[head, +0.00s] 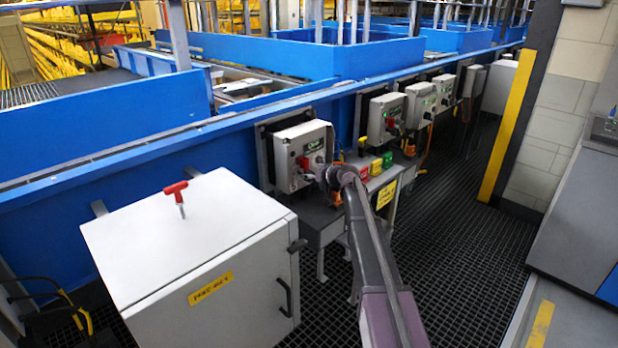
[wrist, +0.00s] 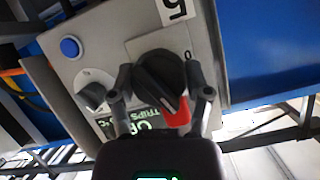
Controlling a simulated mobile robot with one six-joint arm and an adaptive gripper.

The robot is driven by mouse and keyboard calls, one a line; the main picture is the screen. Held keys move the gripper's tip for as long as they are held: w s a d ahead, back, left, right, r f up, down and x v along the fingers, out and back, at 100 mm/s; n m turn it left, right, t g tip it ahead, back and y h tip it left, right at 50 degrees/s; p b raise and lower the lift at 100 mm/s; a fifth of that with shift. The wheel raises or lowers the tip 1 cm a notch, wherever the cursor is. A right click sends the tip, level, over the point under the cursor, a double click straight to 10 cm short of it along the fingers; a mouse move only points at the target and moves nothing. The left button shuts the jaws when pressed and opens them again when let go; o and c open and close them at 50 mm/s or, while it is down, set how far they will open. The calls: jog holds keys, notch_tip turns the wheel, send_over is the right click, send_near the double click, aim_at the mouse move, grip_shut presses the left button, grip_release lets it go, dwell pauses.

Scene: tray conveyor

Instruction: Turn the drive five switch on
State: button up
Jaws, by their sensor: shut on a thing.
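The drive switch is a black rotary knob (wrist: 157,73) with a red part (wrist: 180,116) on a light grey box (wrist: 115,35). A white label reading 5 (wrist: 178,8) is on the box. My gripper (wrist: 159,82) has one finger on each side of the knob and is shut on it. The red part points to the lower right in the wrist view, and a "0" mark shows right of the knob. In the head view my arm reaches a grey box (head: 286,160) with red on its front; my fingers cannot be made out there.
A white cabinet (head: 190,250) with a red T-handle (head: 177,190) stands at left front. More control boxes (head: 421,105) line the blue conveyor. Grated floor (head: 460,240) is clear at right.

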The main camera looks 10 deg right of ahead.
jog(key=o, duration=1.2)
jog(key=shift+w, duration=0.1)
jog(key=shift+c, duration=0.2)
jog(key=shift+a+n+h, duration=0.1)
jog(key=shift+n+h, duration=0.2)
jog(key=shift+n, duration=0.2)
jog(key=p+v, duration=0.6)
jog(key=v, duration=0.8)
jog(key=s+a+f+g+h+b, duration=0.1)
jog(key=s+a+f+g+b, duration=0.1)
jog(key=s+f, duration=0.4)
jog(key=s+a+f+m+g+h+b, duration=0.1)
jog(key=s+a+f+g, duration=0.3)
jog(key=s, duration=0.9)
jog(key=shift+a+f+m+g+h+b, duration=0.4)
jog(key=shift+a+f+b, duration=0.3)
jog(key=shift+a+f, duration=0.7)
